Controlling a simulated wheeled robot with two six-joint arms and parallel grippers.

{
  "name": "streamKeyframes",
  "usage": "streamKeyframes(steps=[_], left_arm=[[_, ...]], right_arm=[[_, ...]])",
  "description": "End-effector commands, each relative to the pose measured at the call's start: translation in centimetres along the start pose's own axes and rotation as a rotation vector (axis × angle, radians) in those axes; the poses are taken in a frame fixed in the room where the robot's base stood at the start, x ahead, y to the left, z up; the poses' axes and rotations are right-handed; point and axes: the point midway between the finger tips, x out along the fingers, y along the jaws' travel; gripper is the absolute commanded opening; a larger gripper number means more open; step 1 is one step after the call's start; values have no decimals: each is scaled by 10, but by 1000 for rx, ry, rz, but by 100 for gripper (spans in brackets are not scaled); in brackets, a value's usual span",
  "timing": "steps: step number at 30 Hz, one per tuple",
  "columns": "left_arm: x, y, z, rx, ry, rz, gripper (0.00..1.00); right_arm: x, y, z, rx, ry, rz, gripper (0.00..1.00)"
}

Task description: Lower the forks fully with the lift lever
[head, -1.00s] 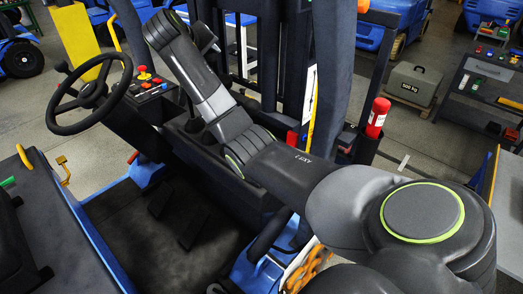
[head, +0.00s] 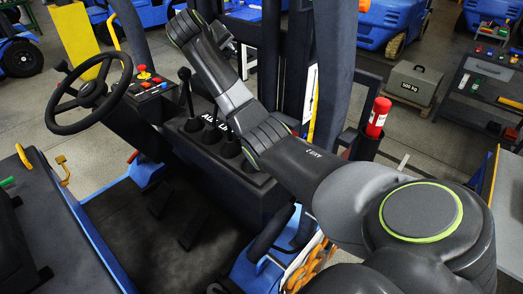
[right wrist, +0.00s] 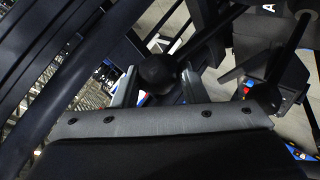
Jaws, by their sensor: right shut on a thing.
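The black lever console (head: 225,170) sits to the right of the steering wheel, with several dark boots on its top. One lever (head: 188,95) with a black knob stands free at the console's left end. My right arm crosses over the console and hides most of the other levers. In the right wrist view, a round black knob (right wrist: 158,70) on a dark shaft sits between the two fingers of my right gripper (right wrist: 158,88), which is shut on it. Which lever this is I cannot tell. The forks are not visible. My left gripper is not in view.
The steering wheel (head: 90,92) and a small panel with a red button (head: 143,73) are left of the console. A red extinguisher (head: 377,117) stands to the right.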

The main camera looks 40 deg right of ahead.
Motion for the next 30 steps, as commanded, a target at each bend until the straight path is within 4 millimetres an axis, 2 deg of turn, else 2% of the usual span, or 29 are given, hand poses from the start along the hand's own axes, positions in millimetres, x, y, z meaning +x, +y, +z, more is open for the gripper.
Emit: streamKeyframes(steps=[5,21,30], left_arm=[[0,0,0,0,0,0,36],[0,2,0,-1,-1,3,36],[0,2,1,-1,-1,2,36]], right_arm=[[-2,-2,2,-2,-9,5,26],[-66,-47,-4,-4,-9,0,25],[-70,-48,-6,-1,-7,2,24]])
